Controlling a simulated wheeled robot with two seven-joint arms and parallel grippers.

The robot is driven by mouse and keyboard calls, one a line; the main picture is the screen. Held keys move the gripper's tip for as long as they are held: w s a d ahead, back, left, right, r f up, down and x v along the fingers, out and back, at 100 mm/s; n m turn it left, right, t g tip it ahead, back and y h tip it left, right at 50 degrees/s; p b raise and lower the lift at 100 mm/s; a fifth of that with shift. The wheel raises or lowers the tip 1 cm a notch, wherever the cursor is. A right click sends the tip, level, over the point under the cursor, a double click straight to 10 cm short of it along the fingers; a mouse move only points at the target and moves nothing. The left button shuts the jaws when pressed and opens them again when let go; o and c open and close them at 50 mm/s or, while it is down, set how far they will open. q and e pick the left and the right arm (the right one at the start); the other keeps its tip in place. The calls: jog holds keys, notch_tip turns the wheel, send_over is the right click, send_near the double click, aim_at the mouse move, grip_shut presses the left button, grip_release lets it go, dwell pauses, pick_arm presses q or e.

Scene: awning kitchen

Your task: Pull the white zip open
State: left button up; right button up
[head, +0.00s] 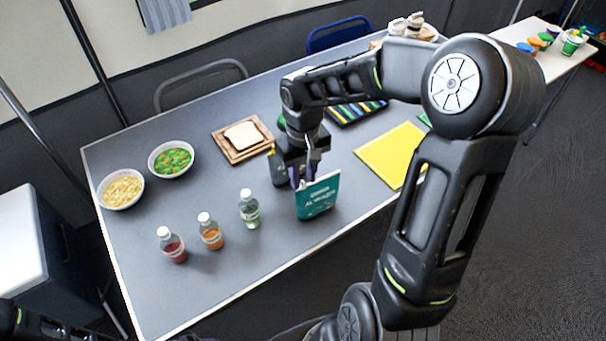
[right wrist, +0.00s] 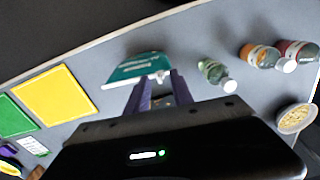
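A teal pouch (head: 317,198) with white lettering stands upright near the front edge of the grey table. It also shows in the right wrist view (right wrist: 135,66), just beyond my fingertips. A small white piece, perhaps the zip, shows at its edge between the fingertips; I cannot make it out clearly. My right gripper (head: 301,178) points down at the pouch's upper left, close to it. In the right wrist view its two dark fingers (right wrist: 159,78) stand apart, with a gap between them. Whether they touch the pouch is unclear. My left gripper is not in view.
Three bottles, red (head: 172,245), orange (head: 210,232) and clear green (head: 250,209), stand left of the pouch. Two bowls (head: 171,160) (head: 121,189) and bread on a wooden board (head: 242,138) lie farther back. A yellow mat (head: 392,155) lies to the right.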

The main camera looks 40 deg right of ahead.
jog(key=shift+f, duration=0.25)
grip_shut()
dwell(1.4)
